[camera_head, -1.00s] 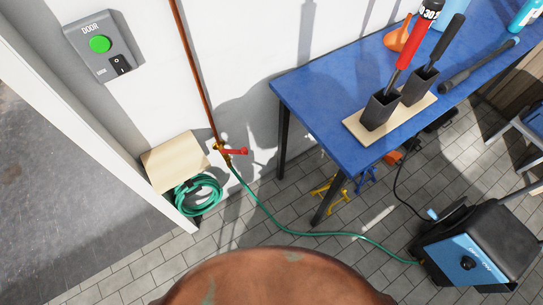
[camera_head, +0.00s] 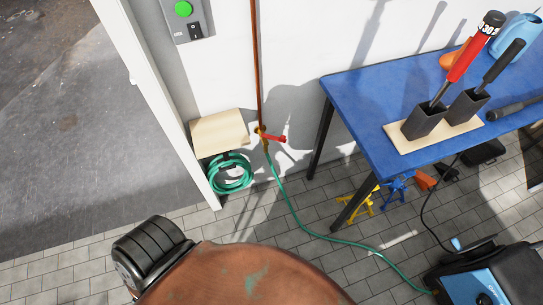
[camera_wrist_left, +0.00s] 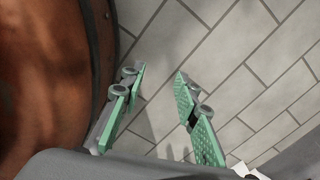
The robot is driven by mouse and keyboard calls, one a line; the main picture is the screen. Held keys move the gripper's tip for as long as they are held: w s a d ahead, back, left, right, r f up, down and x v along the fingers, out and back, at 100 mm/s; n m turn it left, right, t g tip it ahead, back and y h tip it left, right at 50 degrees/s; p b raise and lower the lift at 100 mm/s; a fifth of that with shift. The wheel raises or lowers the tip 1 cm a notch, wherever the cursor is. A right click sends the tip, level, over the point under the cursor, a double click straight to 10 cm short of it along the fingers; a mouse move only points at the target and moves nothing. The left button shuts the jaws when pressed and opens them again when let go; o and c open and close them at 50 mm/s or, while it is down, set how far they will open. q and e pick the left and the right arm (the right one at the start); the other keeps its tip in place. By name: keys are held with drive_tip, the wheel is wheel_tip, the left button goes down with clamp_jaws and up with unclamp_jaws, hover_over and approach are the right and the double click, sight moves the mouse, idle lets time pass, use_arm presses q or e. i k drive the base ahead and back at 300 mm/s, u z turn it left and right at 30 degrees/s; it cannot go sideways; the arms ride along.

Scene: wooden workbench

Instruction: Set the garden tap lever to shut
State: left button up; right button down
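The garden tap (camera_head: 261,134) sits low on the white wall, on a vertical copper pipe (camera_head: 256,60). Its red lever (camera_head: 274,138) points to the right, roughly across the pipe and slightly downward. A green hose (camera_head: 283,193) runs down from the tap to the floor. My left gripper (camera_wrist_left: 160,80) shows in the left wrist view with its green-padded fingers apart and nothing between them, over grey tiles. It does not show in the head view, and the tap is not in the wrist view. My right gripper is in neither view.
A blue table (camera_head: 367,110) with tool holders stands right of the tap. A wooden box (camera_head: 219,132) and coiled hose (camera_head: 231,174) are to its left. A blue-and-black machine (camera_head: 490,280) stands at lower right.

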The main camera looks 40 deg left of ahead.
sight(283, 139)
drive_tip(key=k, duration=0.55)
drive_tip(key=u, duration=1.4)
drive_tip(key=i, duration=0.5)
drive_tip(key=z, duration=0.05)
